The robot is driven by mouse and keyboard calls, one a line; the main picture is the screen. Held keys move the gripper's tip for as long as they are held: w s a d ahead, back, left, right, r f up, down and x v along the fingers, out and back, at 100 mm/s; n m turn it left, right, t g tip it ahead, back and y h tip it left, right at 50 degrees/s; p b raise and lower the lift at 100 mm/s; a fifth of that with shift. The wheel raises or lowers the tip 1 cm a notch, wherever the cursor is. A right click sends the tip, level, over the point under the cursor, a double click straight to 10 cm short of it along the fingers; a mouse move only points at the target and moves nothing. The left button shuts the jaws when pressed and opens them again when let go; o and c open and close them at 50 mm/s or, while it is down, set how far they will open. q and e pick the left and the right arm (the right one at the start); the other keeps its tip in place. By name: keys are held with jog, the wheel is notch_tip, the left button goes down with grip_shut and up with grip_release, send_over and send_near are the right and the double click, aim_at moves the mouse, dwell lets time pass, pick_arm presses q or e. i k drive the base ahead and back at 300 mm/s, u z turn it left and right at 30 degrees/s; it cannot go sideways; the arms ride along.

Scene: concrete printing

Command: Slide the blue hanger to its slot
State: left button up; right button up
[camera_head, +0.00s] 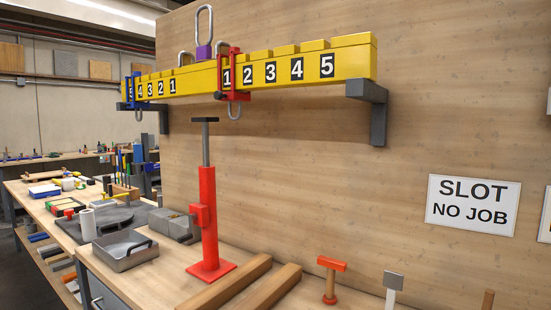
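The blue hanger (132,88) is clamped around the yellow beam (195,78) near its far left end, by the number 5 and partly beside the 4. A grey loop hangs below it. The beam carries numbers 5 to 1 on its left half and 1 to 5 on its right half. A red hanger (232,78) sits on the beam at the right-hand 1, with a grey loop below. A purple piece (204,52) with a tall grey loop stands at the beam's middle. A white sign (472,204) reads "SLOT NO JOB". Neither gripper is in view.
A red post (208,220) with a dark flat top stands below the beam. Grey brackets (375,110) hold the beam off the wooden wall. The bench holds a grey tray (125,250), wooden bars (228,284) and an orange-handled tool (331,275).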

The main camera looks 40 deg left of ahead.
aim_at(140, 105)
jog(key=u, duration=2.8)
jog(key=i, duration=1)
jog(key=u, duration=0.45)
jog(key=i, duration=1.4)
jog(key=z, duration=0.8)
